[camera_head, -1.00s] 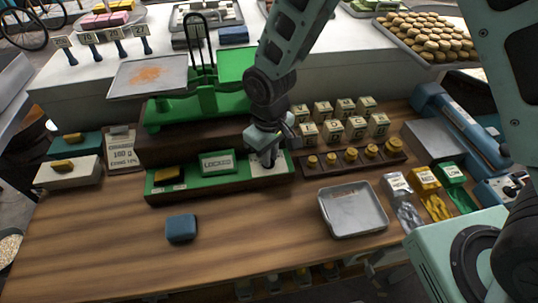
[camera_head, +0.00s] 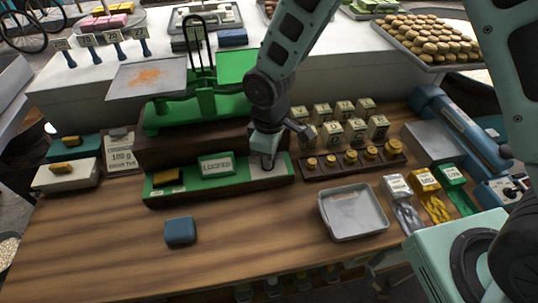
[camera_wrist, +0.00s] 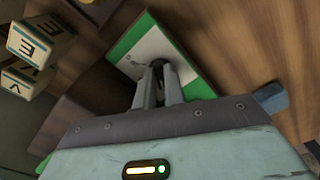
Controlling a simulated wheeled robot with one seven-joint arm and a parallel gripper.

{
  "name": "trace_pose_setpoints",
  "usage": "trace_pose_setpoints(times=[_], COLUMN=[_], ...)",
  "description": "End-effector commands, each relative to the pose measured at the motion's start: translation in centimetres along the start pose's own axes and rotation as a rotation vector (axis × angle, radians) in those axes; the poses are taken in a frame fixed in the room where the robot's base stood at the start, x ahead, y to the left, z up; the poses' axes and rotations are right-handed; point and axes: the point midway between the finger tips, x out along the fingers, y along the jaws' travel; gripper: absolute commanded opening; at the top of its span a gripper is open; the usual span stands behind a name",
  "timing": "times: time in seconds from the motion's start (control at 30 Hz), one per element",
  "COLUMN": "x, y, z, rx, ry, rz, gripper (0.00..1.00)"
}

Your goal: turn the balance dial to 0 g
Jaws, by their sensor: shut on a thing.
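The green balance (camera_head: 205,105) stands on a dark step, with orange powder on its left pan (camera_head: 147,78). In front is a green panel (camera_head: 219,182) with a "LOCKED" sign (camera_head: 216,165) and a white dial plate (camera_head: 281,165) at its right end. My gripper (camera_head: 267,163) points down at this plate. In the wrist view, the fingers of my gripper (camera_wrist: 158,84) are closed around a small dark dial knob (camera_wrist: 158,63) on the white plate (camera_wrist: 143,48). The fingers hide much of the knob, and the dial's reading cannot be made out.
Small boxes (camera_head: 355,130) and a rack of brass weights (camera_head: 350,157) stand right of the panel. A metal tray (camera_head: 353,211) and a blue block (camera_head: 180,230) lie on the table in front. The wooden table (camera_head: 110,240) is clear at front left.

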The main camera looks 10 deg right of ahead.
Motion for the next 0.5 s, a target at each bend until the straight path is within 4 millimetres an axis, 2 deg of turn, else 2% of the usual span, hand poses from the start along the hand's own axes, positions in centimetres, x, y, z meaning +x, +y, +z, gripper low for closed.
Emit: trace_pose_setpoints(times=[0.23, 0.3, 0.33, 0.5], x=[-0.03, -0.02, -0.02, -0.01], y=[0.01, 0.01, 0.01, 0.01], z=[0.09, 0.09, 0.09, 0.05], rx=[-0.002, -0.002, -0.002, -0.001], ry=[-0.003, -0.003, -0.002, -0.001], rz=[0.000, 0.000, 0.000, 0.000], gripper=[0.00, 0.25, 0.33, 0.33])
